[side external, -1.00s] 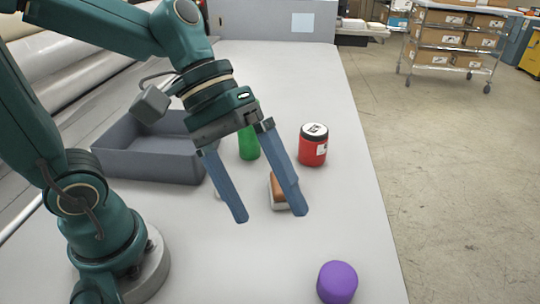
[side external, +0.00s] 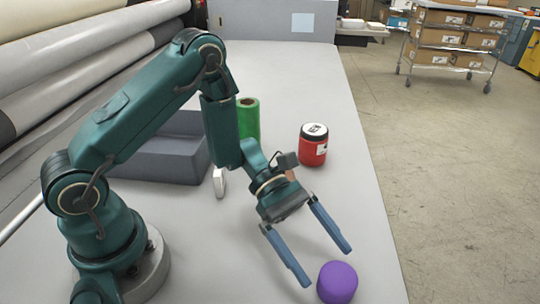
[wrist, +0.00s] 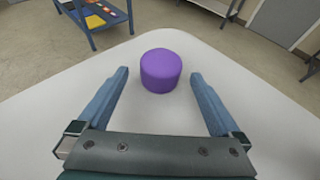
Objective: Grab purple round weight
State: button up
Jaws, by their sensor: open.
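The purple round weight (side external: 337,282) stands on the white table near its front right corner. In the wrist view the purple weight (wrist: 161,70) sits ahead of my gripper, centred between the lines of its two fingers and just beyond their tips. My gripper (side external: 328,266) is open and empty, with its blue fingers spread wide and pointing down toward the weight. In the wrist view both fingers of my gripper (wrist: 158,74) show, apart from the weight.
A red jar with a black lid (side external: 313,148), a green roll (side external: 248,120) and a small white object (side external: 219,183) stand farther back. A grey bin (side external: 160,163) is behind my arm. The table's right edge is close to the weight.

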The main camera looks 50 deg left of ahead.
aim_at(350, 299)
jog(key=shift+x, duration=2.55)
jog(key=shift+c, duration=0.3)
grip_shut()
